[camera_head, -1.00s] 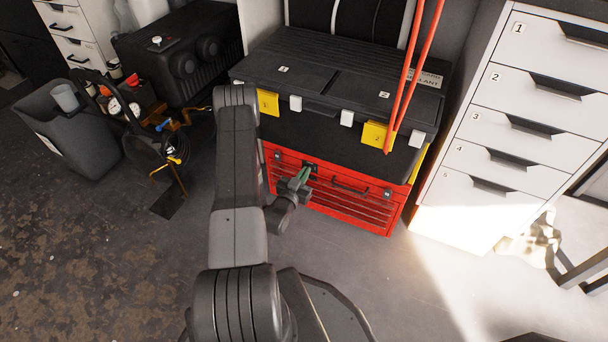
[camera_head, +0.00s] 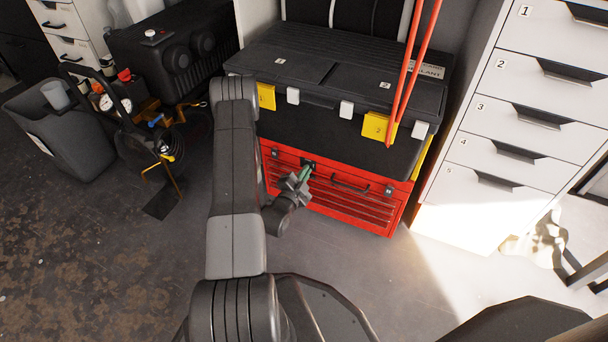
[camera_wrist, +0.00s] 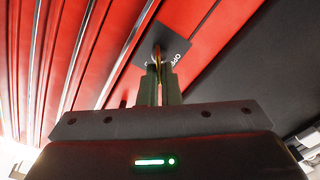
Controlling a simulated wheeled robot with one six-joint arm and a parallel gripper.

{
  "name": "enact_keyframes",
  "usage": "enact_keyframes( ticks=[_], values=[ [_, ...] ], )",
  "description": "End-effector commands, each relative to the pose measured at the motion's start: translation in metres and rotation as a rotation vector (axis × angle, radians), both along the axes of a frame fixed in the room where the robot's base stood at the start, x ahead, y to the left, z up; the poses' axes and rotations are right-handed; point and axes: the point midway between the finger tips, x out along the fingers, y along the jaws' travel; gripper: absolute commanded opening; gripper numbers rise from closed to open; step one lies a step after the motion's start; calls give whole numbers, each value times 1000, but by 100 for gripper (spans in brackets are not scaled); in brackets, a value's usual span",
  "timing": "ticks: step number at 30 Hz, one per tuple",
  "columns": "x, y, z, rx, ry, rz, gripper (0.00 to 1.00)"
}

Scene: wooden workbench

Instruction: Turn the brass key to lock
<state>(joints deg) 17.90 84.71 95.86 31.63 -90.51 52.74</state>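The brass key (camera_wrist: 156,54) shows edge-on as a thin gold strip in the wrist view, at a black lock plate (camera_wrist: 174,46) with white lettering that reads "OFF". The plate is on the front of a red drawer chest (camera_head: 345,205). My gripper (camera_wrist: 159,72) reaches up to the plate, and its two narrow dark green fingers are close together with the key between their tips. In the head view my gripper (camera_head: 303,175) is at the upper left of the chest front. The key is too small to make out there.
A black case (camera_head: 335,75) with yellow latches sits on the chest. Red tubes (camera_head: 409,75) hang in front of it. A white drawer cabinet (camera_head: 510,140) stands to the right. A grey bin (camera_head: 60,135) and a gauge stand are on the left. The floor in front is clear.

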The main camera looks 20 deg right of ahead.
Motion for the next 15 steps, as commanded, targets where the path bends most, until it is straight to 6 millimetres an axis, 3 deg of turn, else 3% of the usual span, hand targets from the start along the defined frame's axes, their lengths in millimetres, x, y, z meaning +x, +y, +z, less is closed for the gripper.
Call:
enact_keyframes(
  ticks=[15],
  values=[
    [-2,-2,-5,295,-345,0,0]
  ],
)
